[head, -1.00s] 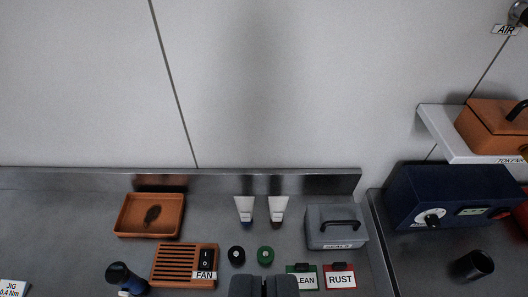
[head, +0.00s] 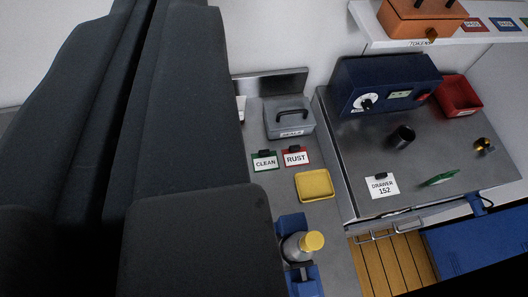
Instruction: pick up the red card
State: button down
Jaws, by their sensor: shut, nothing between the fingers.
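A small red card (head: 474,24) lies on the white shelf at the top right of the head view, beside a blue card (head: 503,24). A red-edged card marked RUST (head: 296,157) lies on the grey bench, next to a green-edged card marked CLEAN (head: 264,162); each has a dark clip at its top. I cannot tell which one is meant by the red card. Large dark parts of my own arm fill the left of the view and hide much of the bench. My gripper's fingertips do not show.
The right bench holds a navy box (head: 385,82), red bin (head: 460,97), dark cup (head: 402,137) and DRAWER 152 card (head: 381,187). An orange box (head: 420,16) sits on the shelf.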

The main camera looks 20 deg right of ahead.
aim_at(296, 155)
jog(key=z, duration=0.25)
jog(key=k, duration=1.75)
jog(key=u, duration=0.25)
jog(key=i, duration=1)
